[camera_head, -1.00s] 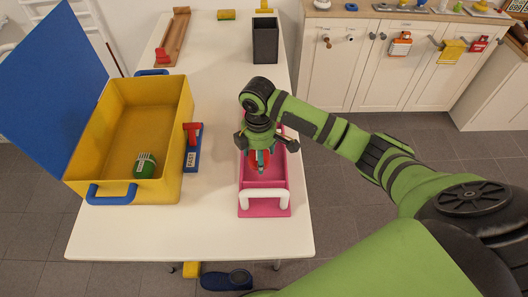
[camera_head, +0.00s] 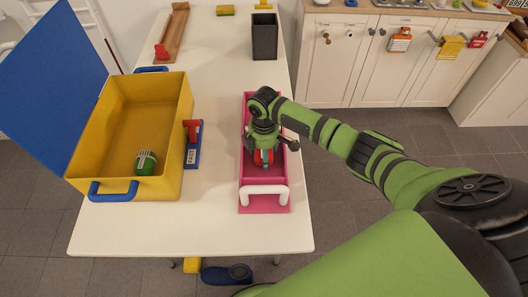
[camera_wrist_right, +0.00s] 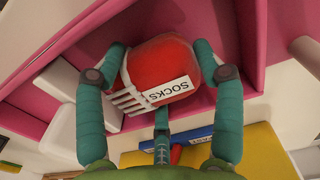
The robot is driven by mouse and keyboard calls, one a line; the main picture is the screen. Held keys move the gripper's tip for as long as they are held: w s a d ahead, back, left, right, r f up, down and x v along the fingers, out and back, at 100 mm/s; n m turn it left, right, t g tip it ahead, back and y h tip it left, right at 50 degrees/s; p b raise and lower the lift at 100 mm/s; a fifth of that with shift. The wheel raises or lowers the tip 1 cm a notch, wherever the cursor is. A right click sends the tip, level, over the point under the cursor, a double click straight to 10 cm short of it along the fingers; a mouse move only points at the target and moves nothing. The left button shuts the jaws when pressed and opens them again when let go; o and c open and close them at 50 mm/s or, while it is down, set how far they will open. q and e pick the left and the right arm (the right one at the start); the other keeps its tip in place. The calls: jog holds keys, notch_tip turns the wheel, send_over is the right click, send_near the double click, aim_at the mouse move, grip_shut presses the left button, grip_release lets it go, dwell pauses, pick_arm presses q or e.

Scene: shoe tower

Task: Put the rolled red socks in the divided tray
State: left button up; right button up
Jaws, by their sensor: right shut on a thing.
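The rolled red socks, with a white SOCKS label and white stripes, are between the fingers of my right gripper (camera_wrist_right: 160,48) in the right wrist view (camera_wrist_right: 150,62). The gripper is shut on them. The pink divided tray (camera_head: 264,208) with a white handle stands at the right side of the white table in the head view. My right gripper points down over its middle there, with a little of the red socks (camera_head: 259,158) showing. In the wrist view pink walls surround the socks; whether they touch the floor is unclear. My left gripper is out of view.
A yellow box (camera_head: 170,175) with an open blue lid stands at left, holding a green roll (camera_head: 145,162). A blue and red item (camera_head: 193,150) lies between box and tray. A dark holder (camera_head: 264,40) stands behind the tray. The front of the table is clear.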

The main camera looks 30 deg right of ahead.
jog(key=o, duration=1.1)
jog(key=shift+f, duration=0.1)
jog(key=shift+o, duration=0.2)
notch_tip(320, 180, up, 12)
jog(key=shift+b, duration=0.4)
